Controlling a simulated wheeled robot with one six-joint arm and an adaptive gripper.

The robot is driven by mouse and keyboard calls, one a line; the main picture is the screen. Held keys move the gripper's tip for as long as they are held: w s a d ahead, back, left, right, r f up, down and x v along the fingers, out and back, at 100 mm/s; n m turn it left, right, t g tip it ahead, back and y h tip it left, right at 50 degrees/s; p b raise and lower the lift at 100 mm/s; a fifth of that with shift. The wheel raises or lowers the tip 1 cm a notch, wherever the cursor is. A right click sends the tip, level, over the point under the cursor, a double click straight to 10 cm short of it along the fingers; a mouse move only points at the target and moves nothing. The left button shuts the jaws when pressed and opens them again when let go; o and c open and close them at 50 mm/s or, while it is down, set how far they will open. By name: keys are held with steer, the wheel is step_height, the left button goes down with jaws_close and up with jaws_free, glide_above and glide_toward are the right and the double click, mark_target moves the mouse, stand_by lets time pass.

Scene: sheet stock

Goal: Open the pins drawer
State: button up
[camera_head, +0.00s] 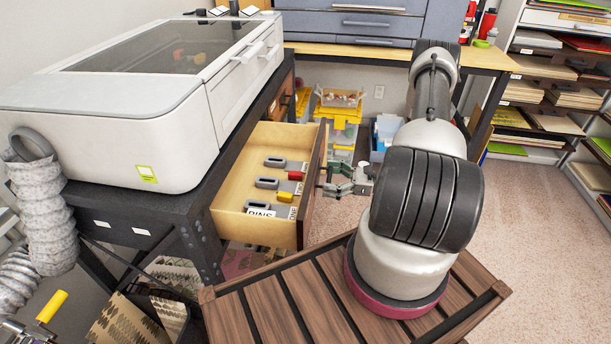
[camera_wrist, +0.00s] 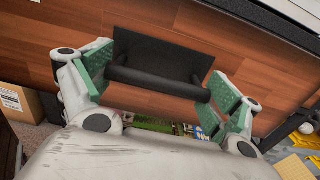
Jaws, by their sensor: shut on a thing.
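The pins drawer (camera_head: 225,200) is pulled out from under the white machine, and its inside shows in the head view. The drawer's brown wooden front (camera_wrist: 50,35) fills much of the wrist view, with a black bar handle (camera_wrist: 155,80) on a black plate. My gripper (camera_head: 328,178) is at the drawer front. In the wrist view its green-padded fingers (camera_wrist: 163,92) are shut on the handle, one at each end of the bar.
The white machine (camera_head: 120,130) stands on a dark bench (camera_head: 130,215) at left. A slatted wooden top (camera_head: 285,300) lies beneath my arm. A yellow bin (camera_head: 338,113) stands behind the drawer. Shelves of sheets (camera_head: 550,85) stand at right, with open carpet (camera_head: 535,220) before them.

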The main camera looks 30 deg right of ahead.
steer(key=v, duration=0.7)
steer(key=shift+s+d, duration=0.25)
steer(key=shift+d, duration=0.05)
steer(key=o, duration=1.2)
steer(key=shift+c, duration=0.2)
steer(key=v, duration=1.2)
